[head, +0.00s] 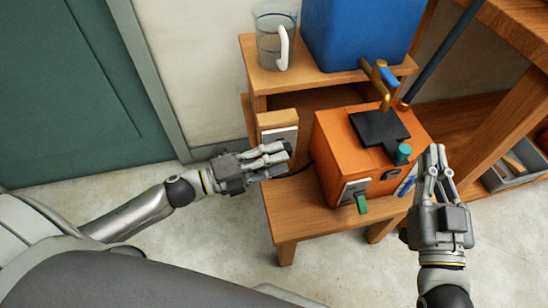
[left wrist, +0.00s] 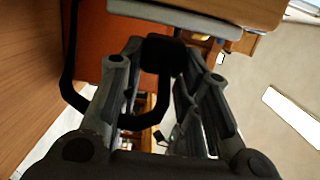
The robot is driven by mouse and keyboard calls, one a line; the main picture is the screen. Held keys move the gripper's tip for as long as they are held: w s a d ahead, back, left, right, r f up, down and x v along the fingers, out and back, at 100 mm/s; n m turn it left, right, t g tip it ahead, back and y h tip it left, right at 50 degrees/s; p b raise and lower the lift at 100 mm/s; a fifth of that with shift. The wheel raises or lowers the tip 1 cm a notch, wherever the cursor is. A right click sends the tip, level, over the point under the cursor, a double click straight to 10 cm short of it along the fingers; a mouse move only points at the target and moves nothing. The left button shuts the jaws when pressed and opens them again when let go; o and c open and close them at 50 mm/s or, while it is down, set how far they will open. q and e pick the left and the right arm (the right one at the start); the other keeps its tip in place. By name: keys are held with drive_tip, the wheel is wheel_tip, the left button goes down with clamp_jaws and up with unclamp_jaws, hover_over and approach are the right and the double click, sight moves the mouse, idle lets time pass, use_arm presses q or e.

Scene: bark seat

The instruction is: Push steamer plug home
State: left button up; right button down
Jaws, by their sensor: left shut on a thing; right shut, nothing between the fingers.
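The plug (left wrist: 163,54) is a dark block between the fingertips of my left gripper (left wrist: 160,68) in the left wrist view. In the head view my left gripper (head: 281,156) is shut and its fingers hide the plug. A wooden block with a pale socket plate (head: 283,137) stands just beyond the fingertips. The plate's edge also shows in the left wrist view (left wrist: 180,20), close to the plug; I cannot tell whether they touch. A black cord (head: 300,168) runs to the orange steamer (head: 335,155). My right gripper (head: 436,150) is shut and empty, right of the steamer.
The steamer stands on a low wooden shelf (head: 290,222). A clear jug (head: 272,40) and a blue tank (head: 358,30) are on the higher shelf behind. A dark pole (head: 440,50) slants at the right. A wooden frame (head: 500,120) limits room there. The floor at left is clear.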

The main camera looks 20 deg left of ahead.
use_arm(q)
drive_tip(key=shift+w+a, duration=0.4)
drive_tip(key=shift+w, duration=0.15)
idle(0.5)
drive_tip(key=o, duration=1)
drive_tip(key=shift+o, duration=0.2)
drive_tip(key=v, duration=1.2)
drive_tip(key=shift+r, duration=0.1)
